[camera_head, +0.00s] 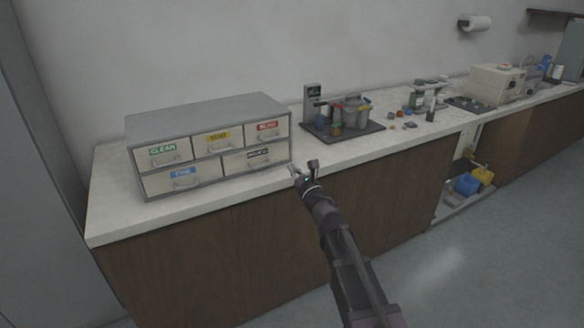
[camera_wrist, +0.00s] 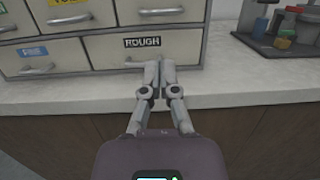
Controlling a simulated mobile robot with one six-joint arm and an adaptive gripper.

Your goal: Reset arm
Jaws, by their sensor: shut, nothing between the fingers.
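My gripper (camera_head: 304,172) is at the front edge of the counter, just right of the drawer cabinet's lower right corner. In the wrist view my gripper (camera_wrist: 156,68) has its two fingers together and nothing shows between them. The fingertips overlap the front of the drawer labelled ROUGH (camera_wrist: 150,42) and hide part of its handle. I cannot tell whether they touch it. My arm reaches up to the counter from the lower right in the head view.
The grey drawer cabinet (camera_head: 210,112) has several labelled drawers, all looking shut. A dark tray (camera_head: 343,138) with bottles and containers stands to its right. The white counter (camera_head: 115,217) is bare along its front edge. A beige machine (camera_head: 497,82) stands further right. Open floor (camera_head: 450,270) lies in front.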

